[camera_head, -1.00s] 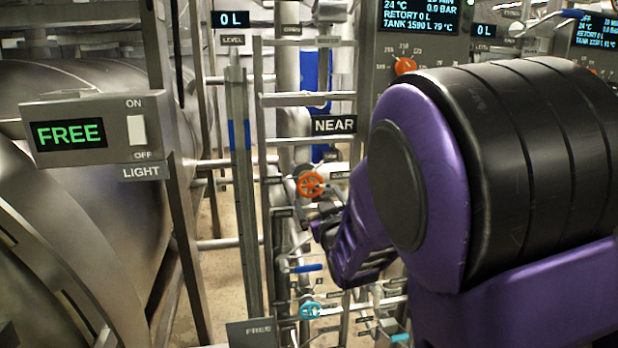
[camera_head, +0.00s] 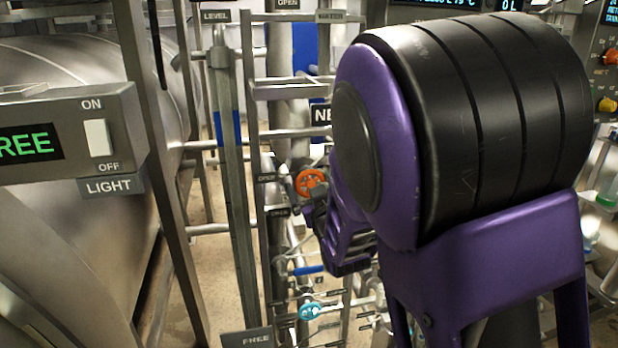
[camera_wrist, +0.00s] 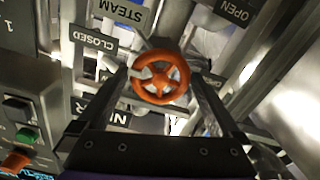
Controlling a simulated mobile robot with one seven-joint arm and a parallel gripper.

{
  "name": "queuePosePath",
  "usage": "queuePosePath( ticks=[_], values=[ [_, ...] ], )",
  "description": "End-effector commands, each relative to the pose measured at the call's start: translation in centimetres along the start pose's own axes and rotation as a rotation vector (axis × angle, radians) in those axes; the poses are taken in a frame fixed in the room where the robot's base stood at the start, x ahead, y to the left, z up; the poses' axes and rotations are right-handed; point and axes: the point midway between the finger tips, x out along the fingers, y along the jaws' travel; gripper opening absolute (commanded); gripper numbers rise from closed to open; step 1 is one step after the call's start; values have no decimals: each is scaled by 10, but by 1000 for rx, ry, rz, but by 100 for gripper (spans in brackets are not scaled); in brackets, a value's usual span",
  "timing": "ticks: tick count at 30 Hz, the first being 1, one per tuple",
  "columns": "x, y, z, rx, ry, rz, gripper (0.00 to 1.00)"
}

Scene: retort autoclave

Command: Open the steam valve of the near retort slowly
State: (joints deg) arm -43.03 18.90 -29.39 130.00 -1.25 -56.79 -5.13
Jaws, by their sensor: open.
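The orange steam handwheel (camera_head: 311,183) shows left of my arm in the head view, on the pipework under the partly covered NEAR sign (camera_head: 321,114). In the wrist view the handwheel (camera_wrist: 161,78) faces me, framed between the two finger ends. My gripper (camera_wrist: 160,76) is open, with one finger either side of the wheel. Contact with the rim cannot be told. The STEAM label (camera_wrist: 123,11), CLOSED label (camera_wrist: 94,39) and OPEN label (camera_wrist: 234,11) stand around the wheel. In the head view my arm hides most of the gripper.
Below the wheel are a blue lever (camera_head: 308,270) and a teal handwheel (camera_head: 310,312). A light switch box (camera_head: 95,135) is at the left. In the wrist view, a button panel (camera_wrist: 25,120) lies close at left.

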Motion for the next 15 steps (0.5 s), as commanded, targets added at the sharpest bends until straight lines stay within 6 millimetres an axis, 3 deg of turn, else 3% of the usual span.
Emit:
queuePosePath(
  ticks=[10,15],
  values=[
    [-1,0,0,0,0,0,100],
    [0,0,0,0,0,0,69]
  ],
)
